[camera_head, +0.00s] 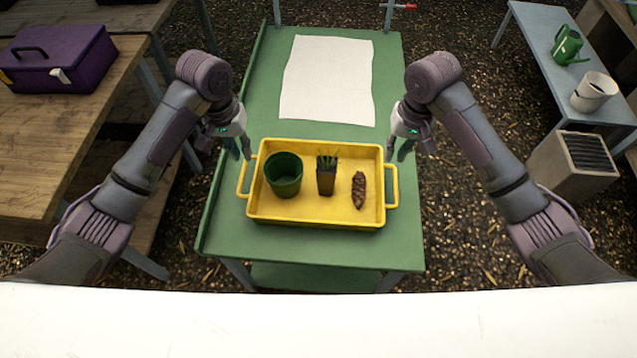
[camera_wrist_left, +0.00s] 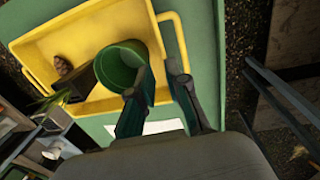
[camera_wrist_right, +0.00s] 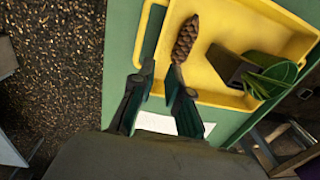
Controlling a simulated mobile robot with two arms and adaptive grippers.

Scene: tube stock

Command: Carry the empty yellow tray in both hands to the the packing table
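The yellow tray (camera_head: 316,216) lies on a green table (camera_head: 250,240). It is not empty: it holds a green pot (camera_head: 284,175), a small dark pot with a green plant (camera_head: 326,178) and a brown cone (camera_head: 359,190). The tray has a handle at each short end. My left gripper (camera_head: 241,153) is open and empty above the far side of the left handle (camera_head: 242,177). My right gripper (camera_head: 402,153) is open and empty near the far side of the right handle (camera_head: 392,187). In the wrist views, both handles lie beyond the fingertips, not between them.
A white sheet (camera_head: 328,80) lies flat on the green table behind the tray. A wooden bench with a purple toolbox (camera_head: 58,58) stands left. A grey-blue table (camera_head: 545,70) with a green watering can (camera_head: 566,45) and a white pot (camera_head: 593,91) stands right.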

